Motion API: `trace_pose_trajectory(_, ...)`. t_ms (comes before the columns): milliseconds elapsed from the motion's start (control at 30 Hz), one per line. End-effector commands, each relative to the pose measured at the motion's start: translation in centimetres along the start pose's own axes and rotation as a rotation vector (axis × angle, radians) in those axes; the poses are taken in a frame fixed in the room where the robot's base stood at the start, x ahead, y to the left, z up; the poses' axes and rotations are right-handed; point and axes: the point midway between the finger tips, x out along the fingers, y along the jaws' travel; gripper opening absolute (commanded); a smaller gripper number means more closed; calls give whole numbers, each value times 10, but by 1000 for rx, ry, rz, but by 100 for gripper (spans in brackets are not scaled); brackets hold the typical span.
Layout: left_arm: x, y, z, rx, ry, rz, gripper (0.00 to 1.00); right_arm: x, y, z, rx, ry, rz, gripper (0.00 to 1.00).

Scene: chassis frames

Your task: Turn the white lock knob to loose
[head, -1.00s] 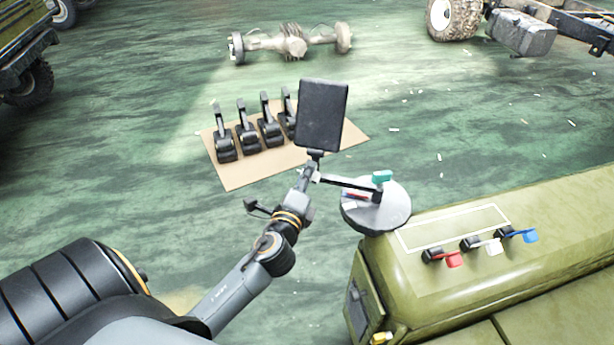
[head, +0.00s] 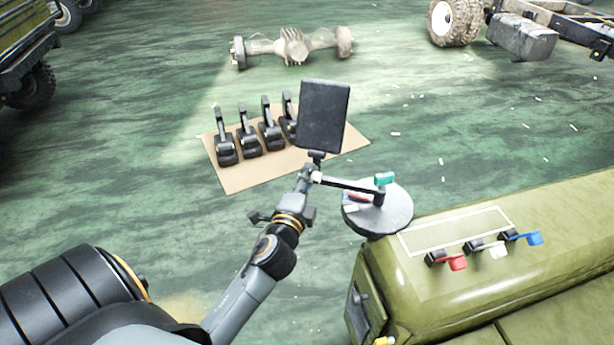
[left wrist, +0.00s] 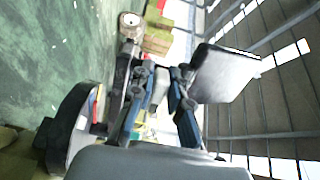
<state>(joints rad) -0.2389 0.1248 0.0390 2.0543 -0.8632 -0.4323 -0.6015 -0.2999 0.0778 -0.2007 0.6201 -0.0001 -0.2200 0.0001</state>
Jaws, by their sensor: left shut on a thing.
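A dark tablet (head: 323,115) stands on an arm of a round grey base (head: 390,212). A small white knob (head: 316,177) shows at the joint below the tablet, and a teal knob (head: 384,179) sits at the other end of the arm. My left gripper (head: 308,177) reaches the joint from below and is shut on the white knob. In the left wrist view the fingers (left wrist: 163,80) close around a pale part (left wrist: 160,88), beside the tablet (left wrist: 225,75). The fingers partly hide the knob, so its angle cannot be read. My right gripper is not in view.
The base stands beside a green vehicle body (head: 440,290) with red (head: 457,263), white (head: 498,251) and blue (head: 535,238) levers. Several black pedals (head: 248,140) stand on a tan board (head: 240,180). An axle (head: 292,47) lies behind on open green floor.

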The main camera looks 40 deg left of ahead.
Motion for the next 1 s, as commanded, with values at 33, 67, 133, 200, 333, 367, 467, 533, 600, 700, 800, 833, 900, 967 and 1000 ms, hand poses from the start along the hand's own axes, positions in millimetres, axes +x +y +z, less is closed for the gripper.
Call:
trace_pose_trajectory(33,0,0,0,0,-1,1,0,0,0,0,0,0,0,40)
trace_pose_trajectory(67,0,0,0,0,-1,1,0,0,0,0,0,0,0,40)
trace_pose_trajectory(133,0,0,0,0,-1,1,0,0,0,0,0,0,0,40)
trace_pose_trajectory(200,0,0,0,1,-1,1,0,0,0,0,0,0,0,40)
trace_pose_trajectory(333,0,0,0,1,-1,1,38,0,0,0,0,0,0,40)
trace_pose_trajectory(367,0,0,0,1,-1,1,38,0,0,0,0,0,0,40)
trace_pose_trajectory(467,0,0,0,2,-1,1,38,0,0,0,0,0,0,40)
trace_pose_trajectory(533,0,0,0,2,-1,1,38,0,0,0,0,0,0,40)
trace_pose_trajectory(600,-1,0,0,1,0,1,38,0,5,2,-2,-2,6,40)
trace_pose_trajectory(700,-8,1,0,1,0,2,38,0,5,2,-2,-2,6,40)
trace_pose_trajectory(800,-22,2,0,-1,-1,4,38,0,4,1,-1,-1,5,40)
trace_pose_trajectory(833,-28,2,0,-1,-2,5,38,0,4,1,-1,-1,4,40)
trace_pose_trajectory(900,-40,2,0,-1,-1,5,38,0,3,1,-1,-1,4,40)
trace_pose_trajectory(967,-50,2,0,-1,-3,4,38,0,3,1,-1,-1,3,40)
trace_pose_trajectory(1000,-56,2,1,-1,-3,5,38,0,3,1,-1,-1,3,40)
